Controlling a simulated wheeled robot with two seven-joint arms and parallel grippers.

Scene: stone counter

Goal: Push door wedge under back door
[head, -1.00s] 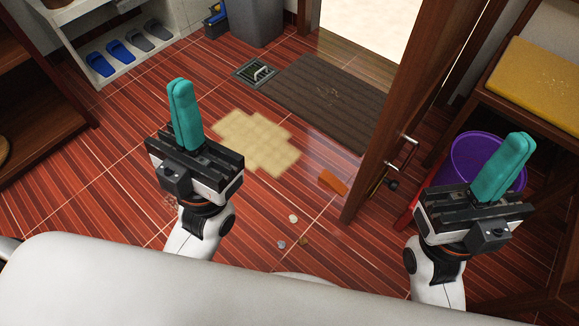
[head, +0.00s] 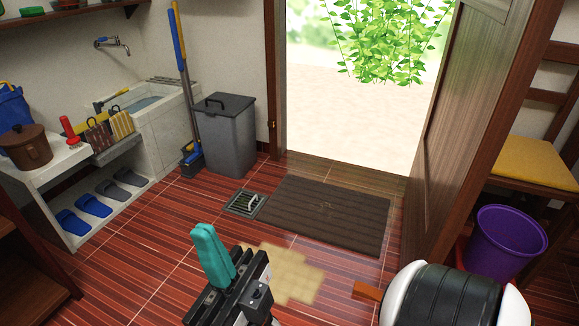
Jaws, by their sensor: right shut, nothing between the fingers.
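The orange door wedge (head: 366,290) lies on the red plank floor near the foot of the open wooden back door (head: 455,130). Its right end is hidden behind my right arm's white and black link, which also covers the door's lower edge. I cannot tell whether the wedge touches the door. My right gripper (head: 213,256), with teal fingers, is shut and empty. It shows at the bottom, left of the wedge and apart from it in the picture. My left gripper is out of view.
A dark doormat (head: 325,212) lies before the bright doorway, beside a floor drain (head: 245,203). A tan patch (head: 292,275) is on the floor. A grey bin (head: 228,135) stands at the back. A purple bucket (head: 503,245) and a chair with a yellow seat (head: 535,162) are right.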

